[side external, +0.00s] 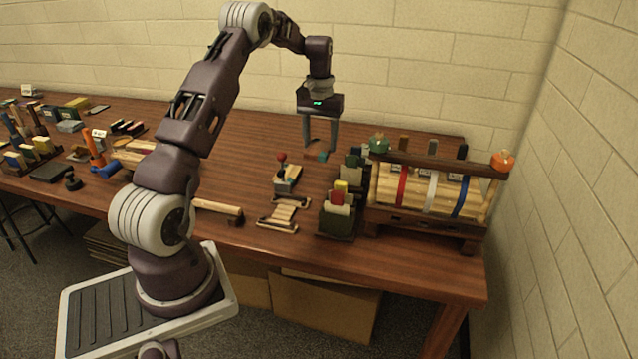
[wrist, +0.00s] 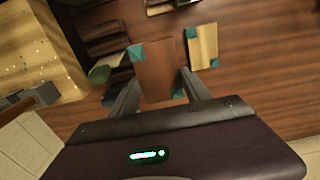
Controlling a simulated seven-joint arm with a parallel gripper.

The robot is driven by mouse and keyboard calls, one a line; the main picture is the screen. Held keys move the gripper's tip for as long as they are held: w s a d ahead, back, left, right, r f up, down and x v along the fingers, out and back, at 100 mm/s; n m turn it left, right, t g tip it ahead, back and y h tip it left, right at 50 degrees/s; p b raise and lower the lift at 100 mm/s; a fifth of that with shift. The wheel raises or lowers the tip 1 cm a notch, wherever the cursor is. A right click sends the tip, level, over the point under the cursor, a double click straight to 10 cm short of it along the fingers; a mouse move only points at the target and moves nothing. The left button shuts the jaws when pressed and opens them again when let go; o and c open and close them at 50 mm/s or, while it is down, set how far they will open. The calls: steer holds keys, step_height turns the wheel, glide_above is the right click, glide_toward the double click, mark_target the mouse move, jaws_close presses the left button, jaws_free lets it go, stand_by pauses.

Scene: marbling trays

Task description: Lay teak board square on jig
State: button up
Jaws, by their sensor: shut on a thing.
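A reddish-brown board (wrist: 158,68), which looks like the teak board, is between the fingers of my gripper (wrist: 155,90) in the wrist view. Teal pieces show at two opposite corners of it. In the side view my gripper (side external: 320,148) is shut on this board above the back of the table. The board is small there, with a teal spot at its lower edge. A pale wooden piece (wrist: 203,47) with teal corners lies beside the held board in the wrist view. I cannot tell for sure which piece is the jig.
A rack of paper rolls (side external: 430,190) with coloured bands stands to the right. The table (side external: 240,150) left of my gripper is clear.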

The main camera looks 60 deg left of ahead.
mark_target(319, 144)
steer(key=shift+a+f, duration=0.1)
steer(key=shift+a, duration=0.1)
step_height(319, 144, down, 10)
steer(key=shift+r, duration=0.25)
steer(key=shift+f, duration=0.15)
steer(key=o, duration=1.4)
steer(key=shift+w, duration=0.1)
steer(key=r, duration=0.6)
steer(key=shift+a+r, duration=0.15)
steer(key=shift+a, duration=0.1)
steer(key=shift+c, duration=0.4)
steer(key=shift+r, duration=0.35)
steer(key=shift+c, duration=0.8)
